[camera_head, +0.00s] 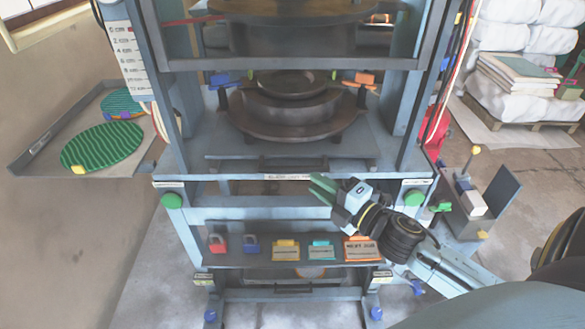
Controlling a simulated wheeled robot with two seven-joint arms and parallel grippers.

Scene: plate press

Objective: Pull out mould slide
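The mould slide (225,164) is a dark grey plate low in the blue-grey press frame (400,95). A dark handle bar (290,164) runs along its front edge. Above it, round dark mould plates (285,130) are stacked inside the press, with orange and blue clamps at their sides. My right gripper (322,190) has green fingertips and comes in from the lower right. Its fingers look apart with nothing between them. It is just below and right of the handle in the picture, and no contact with it can be made out. My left gripper is not in view.
A lower shelf (225,260) holds red and blue padlocks and several coloured tags. A side tray (50,140) at left carries green ribbed discs. At right stand a small stand with a knobbed lever (474,151) and a pallet of white sacks (520,75). Floor at lower left is clear.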

